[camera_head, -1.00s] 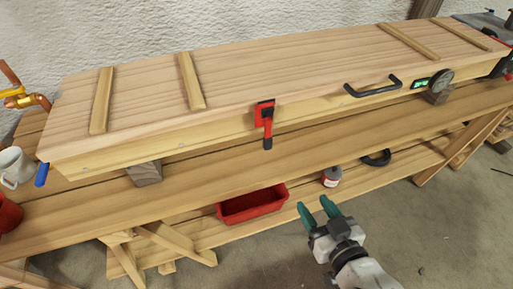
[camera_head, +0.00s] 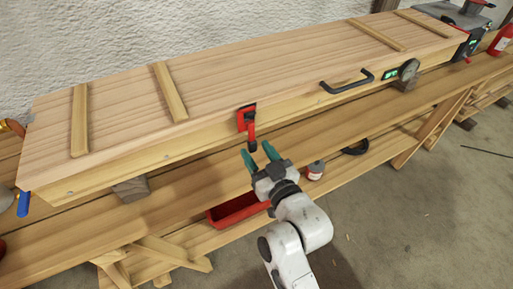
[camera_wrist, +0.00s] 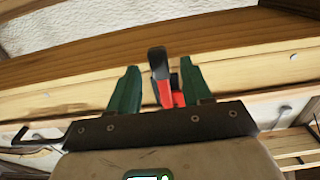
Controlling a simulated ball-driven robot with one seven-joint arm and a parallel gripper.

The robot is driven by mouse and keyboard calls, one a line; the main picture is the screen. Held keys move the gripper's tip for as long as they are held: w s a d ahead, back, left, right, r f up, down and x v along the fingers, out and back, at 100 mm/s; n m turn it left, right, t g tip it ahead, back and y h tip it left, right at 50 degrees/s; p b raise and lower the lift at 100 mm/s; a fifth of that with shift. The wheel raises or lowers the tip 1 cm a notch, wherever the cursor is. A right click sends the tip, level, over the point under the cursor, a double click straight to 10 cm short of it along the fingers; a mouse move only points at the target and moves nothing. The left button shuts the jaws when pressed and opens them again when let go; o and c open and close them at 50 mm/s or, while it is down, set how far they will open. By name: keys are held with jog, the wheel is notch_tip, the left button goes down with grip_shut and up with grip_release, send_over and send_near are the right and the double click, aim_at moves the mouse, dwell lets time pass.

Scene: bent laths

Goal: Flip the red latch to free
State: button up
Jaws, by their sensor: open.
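The red latch (camera_head: 247,119) sits on the front edge of the long wooden box (camera_head: 210,88); its handle hangs down over the box's front side and ends in a dark tip. My gripper (camera_head: 260,153) is open, just below and in front of the latch, with green fingers pointing up toward it. In the wrist view the latch (camera_wrist: 164,80) shows between the two green fingers of my gripper (camera_wrist: 160,90), with a gap on either side. I cannot tell the exact depth between fingertips and handle.
A black handle (camera_head: 347,82) and a dial with a green display (camera_head: 407,69) are on the box front to the right. A blue lever (camera_head: 24,204) is at the left end. A red bin (camera_head: 238,208) sits on the lower shelf, partly behind my arm.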

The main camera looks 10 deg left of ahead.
jog(key=shift+w+a, duration=0.25)
jog(key=shift+w, duration=0.15)
grip_shut()
dwell(0.5)
